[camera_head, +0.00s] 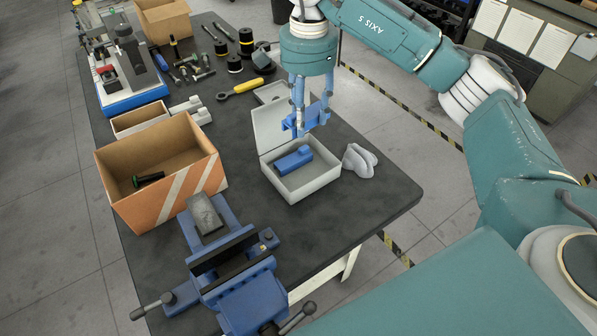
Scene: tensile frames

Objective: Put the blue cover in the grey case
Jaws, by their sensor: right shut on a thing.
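The grey case (296,190) stands open on the dark workbench, its lid (270,127) raised at the back. A blue piece (290,161) lies inside it. My right gripper (305,120) points down above the back of the case, shut on another blue piece (291,125), which looks like the blue cover. The held piece is partly hidden by the fingers and appears to be above the case, near the lid; the exact gap is hard to tell. My left gripper is not in view.
A grey two-lobed object (359,161) sits right of the case. An orange box (165,203) stands left, a blue vise (240,275) in front. A yellow-handled tool (240,88) and several hand tools lie behind. The bench's right front corner is clear.

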